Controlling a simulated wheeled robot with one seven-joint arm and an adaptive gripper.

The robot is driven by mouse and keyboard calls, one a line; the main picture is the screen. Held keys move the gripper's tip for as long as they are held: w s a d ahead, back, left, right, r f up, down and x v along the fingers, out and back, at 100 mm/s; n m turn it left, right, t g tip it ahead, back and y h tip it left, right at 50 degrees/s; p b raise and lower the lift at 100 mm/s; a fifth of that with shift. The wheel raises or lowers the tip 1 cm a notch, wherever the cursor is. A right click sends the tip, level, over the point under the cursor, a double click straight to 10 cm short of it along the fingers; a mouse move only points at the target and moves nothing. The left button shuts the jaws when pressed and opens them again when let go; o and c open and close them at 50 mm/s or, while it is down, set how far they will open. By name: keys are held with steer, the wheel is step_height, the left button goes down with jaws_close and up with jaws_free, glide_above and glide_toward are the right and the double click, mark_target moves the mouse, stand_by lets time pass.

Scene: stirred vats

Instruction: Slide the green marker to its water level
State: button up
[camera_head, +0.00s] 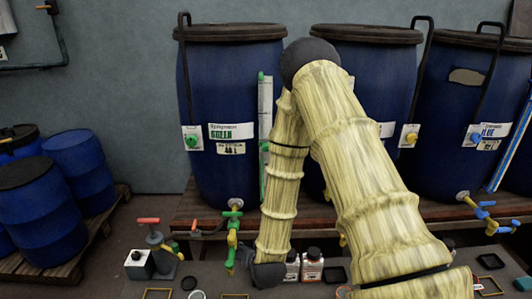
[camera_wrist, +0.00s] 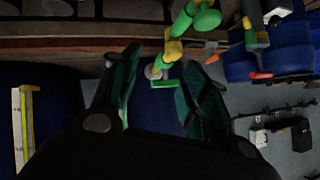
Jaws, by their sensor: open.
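The blue vat labelled GREEN (camera_head: 230,165) stands left of my arm in the head view. A pale upright gauge strip with green edging (camera_head: 265,125) runs down its right side, partly covered by my arm. A small green piece (camera_head: 262,77) shows at the strip's top; I cannot tell for sure that it is the marker. The water level cannot be made out. My gripper (camera_wrist: 160,58) is open and empty in the wrist view, with the green and yellow tap (camera_wrist: 176,48) beyond its fingers. In the head view my gripper (camera_head: 266,273) is low, right of that tap (camera_head: 232,235).
A yellow-edged strip (camera_wrist: 24,120) is at the left of the wrist view. A middle vat (camera_head: 390,85) and a vat labelled BLUE (camera_head: 465,95) stand to the right. Small bottles (camera_head: 312,262) stand beside my gripper. Smaller blue barrels (camera_head: 75,170) are at the left.

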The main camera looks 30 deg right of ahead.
steer(key=w+d+r+m+t+h+b, duration=0.1)
steer(key=w+d+r+m+t+h, duration=0.1)
steer(key=w+d+r, duration=0.35)
steer(key=w+d+r+m+t+h, duration=0.1)
steer(key=w+d+r+m, duration=0.15)
steer(key=r, duration=0.55)
steer(key=m+t+h, duration=0.2)
steer(key=m+h, duration=0.2)
glide_toward(266, 150)
steer(key=w, duration=0.1)
steer(key=p+x, duration=0.2)
steer(key=x, duration=0.8)
steer(key=shift+s+d+r, duration=0.1)
steer(key=shift+s+d, duration=0.1)
steer(key=shift+c, duration=0.5)
jaws_close()
